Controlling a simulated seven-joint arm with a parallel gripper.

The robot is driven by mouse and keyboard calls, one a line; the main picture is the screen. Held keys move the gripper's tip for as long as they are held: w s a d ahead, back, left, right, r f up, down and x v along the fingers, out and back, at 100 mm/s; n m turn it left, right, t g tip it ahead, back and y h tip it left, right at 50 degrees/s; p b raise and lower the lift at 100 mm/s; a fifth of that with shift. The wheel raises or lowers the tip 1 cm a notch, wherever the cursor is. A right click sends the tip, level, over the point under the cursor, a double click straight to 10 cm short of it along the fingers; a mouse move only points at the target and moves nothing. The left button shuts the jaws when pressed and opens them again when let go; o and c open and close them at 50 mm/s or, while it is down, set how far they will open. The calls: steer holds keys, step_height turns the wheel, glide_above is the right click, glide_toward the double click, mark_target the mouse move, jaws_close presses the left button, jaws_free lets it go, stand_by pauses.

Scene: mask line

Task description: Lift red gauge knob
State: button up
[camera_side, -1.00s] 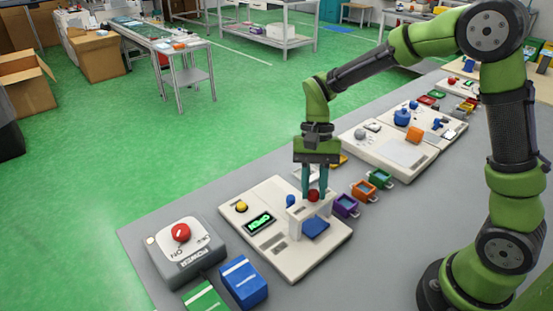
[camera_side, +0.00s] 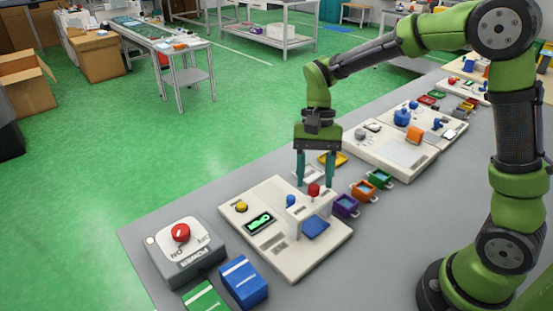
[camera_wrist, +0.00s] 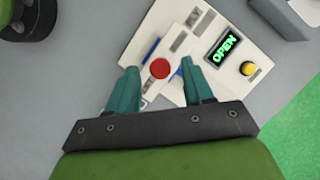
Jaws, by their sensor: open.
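The red gauge knob (camera_side: 314,190) stands on top of the white bridge-shaped gauge (camera_side: 292,215) on the cream panel. In the wrist view the knob (camera_wrist: 160,68) appears as a round red top between the two fingertips. My gripper (camera_side: 315,184) is open, pointing down, with its teal fingers spread wide above and around the knob's position. Gaps show on both sides of the knob, so the fingers are apart from it. The gripper also shows in the wrist view (camera_wrist: 160,68), empty.
The panel carries a green-lit display (camera_wrist: 222,48) reading OPEN, a yellow button (camera_side: 241,207) and a blue pad (camera_side: 314,227). A grey box with a red dial (camera_side: 180,233) stands at the left. Small purple, orange and green bins (camera_side: 345,205) line the right side.

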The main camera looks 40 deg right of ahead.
steer(key=v, duration=1.6)
steer(key=s+f+n+t, duration=0.2)
steer(key=s+t, duration=0.3)
steer(key=s, duration=0.2)
steer(key=s+f+n+t+h, duration=0.1)
steer(key=s+f+n+t, duration=0.1)
steer(key=s+t, duration=0.3)
steer(key=s+n, duration=0.1)
steer(key=s, duration=0.2)
steer(key=shift+s+a, duration=0.2)
steer(key=shift+s, duration=0.05)
